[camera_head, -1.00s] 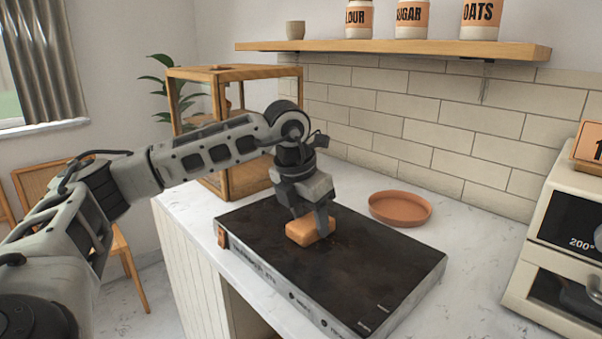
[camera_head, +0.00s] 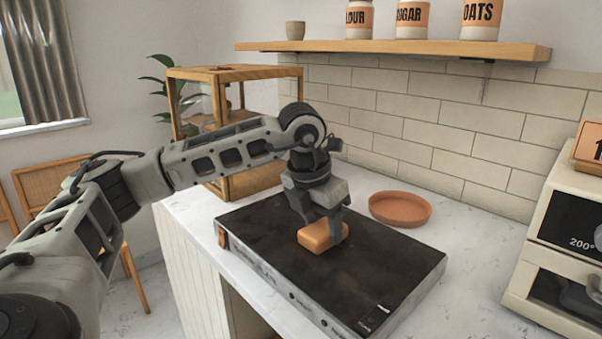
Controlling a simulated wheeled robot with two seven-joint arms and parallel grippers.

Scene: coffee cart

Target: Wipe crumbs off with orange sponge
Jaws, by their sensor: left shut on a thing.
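The orange sponge (camera_head: 318,238) is on or just above the dark top of the black flat appliance (camera_head: 375,263), near its middle. My left gripper (camera_head: 325,225) points down and is shut on the sponge. The gripper hides part of the sponge's back side. The dark top shows faint brownish smudges, but single crumbs are too small to tell. My right gripper is not in view.
A terracotta dish (camera_head: 400,209) sits on the white counter (camera_head: 458,238) behind the appliance. A wood-framed case (camera_head: 256,180) stands at back left. A cream oven (camera_head: 560,245) stands at right. A wooden shelf (camera_head: 400,45) with jars hangs above.

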